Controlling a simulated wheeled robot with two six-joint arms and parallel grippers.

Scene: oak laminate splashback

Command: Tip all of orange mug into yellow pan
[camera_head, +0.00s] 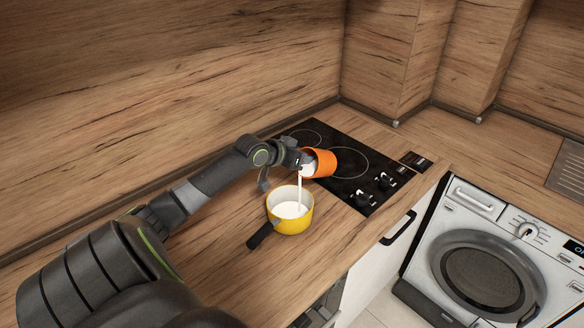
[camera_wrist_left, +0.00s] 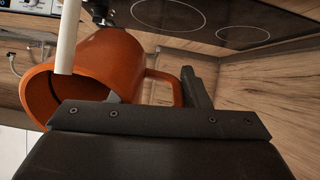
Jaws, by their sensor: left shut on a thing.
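The orange mug (camera_head: 322,162) is held tilted on its side in the air, its mouth toward the lower left, above the yellow pan. My left gripper (camera_head: 302,160) is shut on the mug; the mug and its handle also show large in the left wrist view (camera_wrist_left: 118,62). A white stream (camera_head: 299,190) runs from the mug's mouth down into the yellow pan (camera_head: 291,226). White liquid (camera_head: 290,210) lies in the pan. The pan stands upright on the wooden counter, its black handle (camera_head: 260,236) toward the lower left. My right gripper is not in view.
A black cooktop (camera_head: 345,165) with knobs lies behind and right of the pan. A white washing machine (camera_head: 480,265) stands at the right, below the counter. A wooden splashback (camera_head: 170,80) rises behind. The counter (camera_head: 225,250) left of the pan is clear.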

